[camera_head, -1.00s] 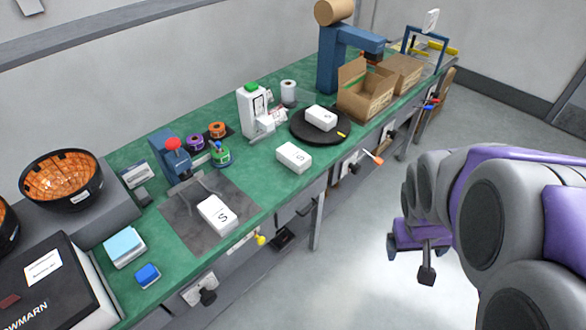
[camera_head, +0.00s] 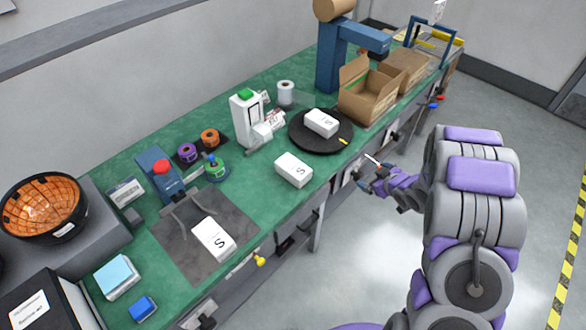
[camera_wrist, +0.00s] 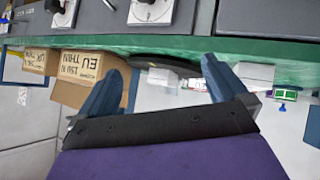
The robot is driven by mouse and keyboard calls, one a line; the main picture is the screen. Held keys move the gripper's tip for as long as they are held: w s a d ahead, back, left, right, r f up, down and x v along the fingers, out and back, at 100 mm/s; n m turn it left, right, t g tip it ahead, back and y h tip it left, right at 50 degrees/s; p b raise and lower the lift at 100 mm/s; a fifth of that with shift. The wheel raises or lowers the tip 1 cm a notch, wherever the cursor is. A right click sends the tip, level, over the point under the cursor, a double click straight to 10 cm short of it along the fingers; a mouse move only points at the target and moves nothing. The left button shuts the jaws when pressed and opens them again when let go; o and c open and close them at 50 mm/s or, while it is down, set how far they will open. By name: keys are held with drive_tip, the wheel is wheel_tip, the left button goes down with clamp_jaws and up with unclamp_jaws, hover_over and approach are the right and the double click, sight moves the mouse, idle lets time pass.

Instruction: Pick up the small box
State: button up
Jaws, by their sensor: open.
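Three small white boxes marked S show in the head view. One box (camera_head: 213,239) lies on the dark grey mat, one box (camera_head: 293,170) lies on the bare green bench near its front edge, and one box (camera_head: 321,123) lies on the black turntable (camera_head: 338,142). My gripper (camera_head: 371,178) is out in front of the bench's front edge, right of the middle box and apart from it. In the wrist view my gripper (camera_wrist: 165,82) has its two blue fingers spread, with nothing held between them.
The green bench (camera_head: 258,207) has drawers and knobs along its front. A white device (camera_head: 246,118) stands left of the turntable. Floor in front is clear.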

drive_tip(key=s+a+f+n+y, duration=0.1)
drive_tip(key=s+a+f+y, duration=0.1)
drive_tip(key=a+f+y, duration=0.4)
drive_tip(key=t+y+p, duration=0.1)
drive_tip(key=y, duration=0.3)
approach(297, 168)
drive_tip(key=b+x, duration=0.1)
drive_tip(key=x, duration=0.4)
drive_tip(key=shift+f+b, duration=0.2)
drive_tip(key=shift+b, duration=0.2)
drive_tip(key=shift+b+x, duration=0.85)
drive_tip(key=shift+x, duration=1.8)
drive_tip(key=c, duration=1.1)
